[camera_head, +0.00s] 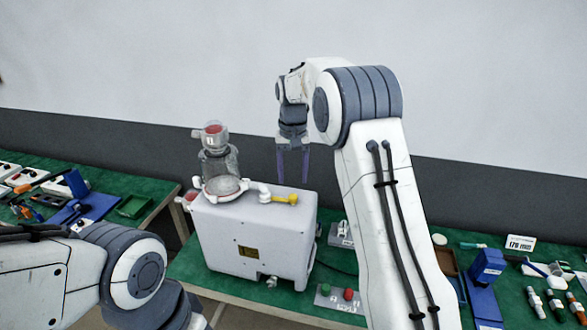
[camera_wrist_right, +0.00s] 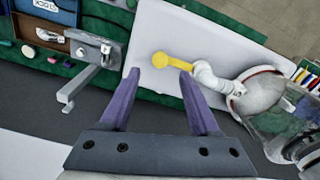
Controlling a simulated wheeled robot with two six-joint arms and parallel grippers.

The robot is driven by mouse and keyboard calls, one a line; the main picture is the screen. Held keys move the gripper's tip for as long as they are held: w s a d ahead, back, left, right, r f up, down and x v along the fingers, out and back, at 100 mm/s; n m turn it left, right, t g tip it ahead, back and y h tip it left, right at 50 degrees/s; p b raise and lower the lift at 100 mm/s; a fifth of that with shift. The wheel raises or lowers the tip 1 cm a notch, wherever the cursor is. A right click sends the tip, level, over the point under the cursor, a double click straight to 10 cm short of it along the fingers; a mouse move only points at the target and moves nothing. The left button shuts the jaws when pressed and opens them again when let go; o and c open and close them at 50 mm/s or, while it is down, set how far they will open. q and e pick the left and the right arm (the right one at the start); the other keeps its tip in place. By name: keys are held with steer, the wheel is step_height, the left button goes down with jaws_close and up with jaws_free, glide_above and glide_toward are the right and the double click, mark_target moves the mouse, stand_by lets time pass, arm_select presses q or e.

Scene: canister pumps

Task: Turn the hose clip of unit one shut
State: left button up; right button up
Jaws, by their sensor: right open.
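A white pump unit (camera_head: 250,235) stands on the green bench with a clear canister (camera_head: 218,160) and a red-topped cap (camera_head: 212,134) on it. A yellow lever (camera_head: 286,198), which looks like the hose clip, sits on a white pipe elbow (camera_head: 264,192) on top of the unit. My right gripper (camera_head: 293,178) points down just above the yellow lever. In the right wrist view the purple fingers (camera_wrist_right: 160,74) are open and empty, and the lever (camera_wrist_right: 174,60) shows beyond and between their tips. I cannot tell whether they touch it. My left gripper is out of view; only its arm shows.
A grey bracketed fixture (camera_wrist_right: 95,55) stands beside the unit in the wrist view. A button box with red and green buttons (camera_head: 338,295) lies in front on the right. Tools and blue holders (camera_head: 487,268) crowd the right bench, and more lie on the left bench.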

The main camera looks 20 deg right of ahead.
mark_target(293, 196)
step_height(293, 196, up, 4)
steer(key=shift+r, duration=0.1)
stand_by(0.4)
steer(key=s+a+f+n+b, duration=0.35)
steer(key=s+a+n, duration=0.25)
steer(key=s+a, duration=1.05)
steer(key=s+a+f+n+y+b, duration=0.1)
steer(key=s+f+n, duration=0.4)
steer(key=s, duration=1.5)
step_height(293, 196, down, 2)
steer(key=shift+s+f+b, duration=0.15)
steer(key=shift+f+b, duration=0.05)
steer(key=shift+b, duration=0.6)
steer(key=shift+a, duration=0.1)
